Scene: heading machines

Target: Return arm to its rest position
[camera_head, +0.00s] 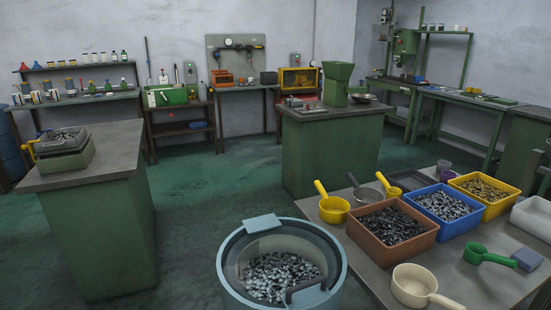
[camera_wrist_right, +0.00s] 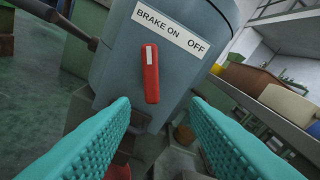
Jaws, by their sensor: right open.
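My right gripper (camera_wrist_right: 161,102) shows in the right wrist view as two teal ridged fingers, spread apart with nothing held between them. Ahead of the fingertips is a red lever (camera_wrist_right: 151,78) with a white strip at its top, on a blue-grey machine body (camera_wrist_right: 180,75). The lever stands nearly upright, below a white label (camera_wrist_right: 169,26) reading "BRAKE ON" and "OFF". The fingertips appear either side of the lever's lower end; I see no contact. Neither arm nor gripper shows in the head view, and my left gripper is in no frame.
In the head view, a round blue-grey tub (camera_head: 335,250) of metal parts stands front centre. A table (camera_head: 490,285) with filled bins, scoops and a cream pan (camera_head: 413,285) is at right. Green cabinets stand left (camera_head: 100,230) and centre (camera_head: 330,155); open floor (camera_head: 200,190) lies between them.

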